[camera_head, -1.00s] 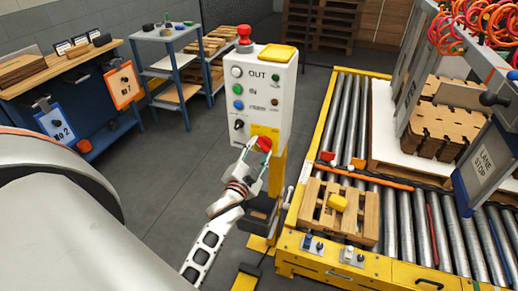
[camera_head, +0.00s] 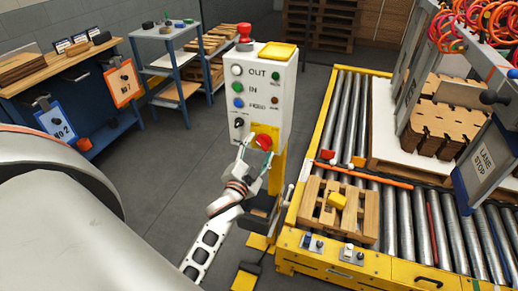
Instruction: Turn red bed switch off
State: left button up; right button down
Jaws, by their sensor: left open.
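A white control box (camera_head: 258,95) stands on a yellow post, with buttons and the labels OUT, IN and FEED. A red knob (camera_head: 263,141) sits on a yellow plate low on its front. A dark selector (camera_head: 239,123) is above and to the left of it. My left gripper (camera_head: 257,158) is open at the red knob, its fingers around or just in front of it; I cannot tell whether they touch. My right gripper is not in view.
A roller conveyor (camera_head: 327,120) with a yellow frame is to the right, carrying a wooden pallet (camera_head: 338,212) with a yellow block. A LANE STOP sign (camera_head: 487,160) hangs at the right. A blue workbench (camera_head: 90,105) stands at the left.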

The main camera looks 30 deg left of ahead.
pick_arm(q)
jog(key=v, duration=0.7)
jog(key=shift+s, duration=0.1)
